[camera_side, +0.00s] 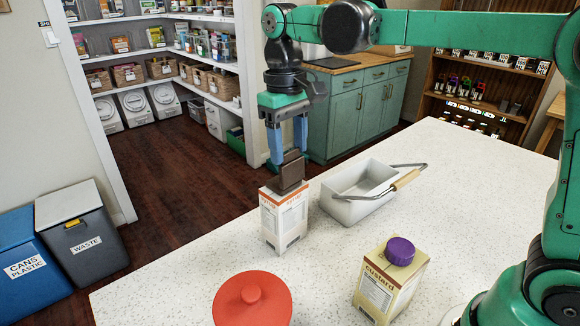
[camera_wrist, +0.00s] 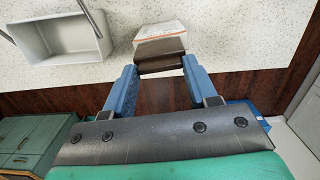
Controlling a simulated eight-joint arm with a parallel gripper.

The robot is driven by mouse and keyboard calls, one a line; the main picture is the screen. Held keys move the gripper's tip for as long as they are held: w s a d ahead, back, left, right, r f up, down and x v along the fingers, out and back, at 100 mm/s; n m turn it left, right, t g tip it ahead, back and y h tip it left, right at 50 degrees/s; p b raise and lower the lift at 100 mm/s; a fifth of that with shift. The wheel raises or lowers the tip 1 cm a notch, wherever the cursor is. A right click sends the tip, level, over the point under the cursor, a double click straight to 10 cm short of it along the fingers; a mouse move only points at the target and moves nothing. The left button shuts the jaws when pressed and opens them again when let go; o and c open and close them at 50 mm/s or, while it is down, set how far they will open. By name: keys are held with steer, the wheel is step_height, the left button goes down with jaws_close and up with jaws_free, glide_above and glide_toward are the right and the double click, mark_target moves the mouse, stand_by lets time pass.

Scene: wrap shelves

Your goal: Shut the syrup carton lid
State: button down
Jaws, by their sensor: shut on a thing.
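The syrup carton (camera_side: 284,222), white with an orange band, stands upright on the speckled counter near its far left edge; its label is too small to read surely. A dark brown lid (camera_side: 291,171) stands tilted up at its top, not flat on it. My gripper (camera_side: 287,152) reaches down from above, its blue fingers shut on the lid. In the wrist view the lid (camera_wrist: 160,50) sits between the fingertips (camera_wrist: 159,68), with part of the carton (camera_wrist: 160,32) behind it.
A white basket (camera_side: 350,208) with a wooden-grip handle stands right of the carton. A custard carton (camera_side: 377,292) with a purple cap and a red-lidded pot (camera_side: 252,302) stand nearer the camera. The counter (camera_side: 460,190) is clear at the right.

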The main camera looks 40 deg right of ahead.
steer(key=shift+w+f+g, duration=0.15)
steer(key=shift+w+g, duration=0.4)
steer(key=shift+g, duration=0.35)
steer(key=shift+w+f+g, duration=0.15)
steer(key=shift+w+g, duration=0.4)
steer(key=shift+g, duration=0.35)
steer(key=shift+c, duration=1.2)
jaws_free()
steer(key=shift+s, duration=0.1)
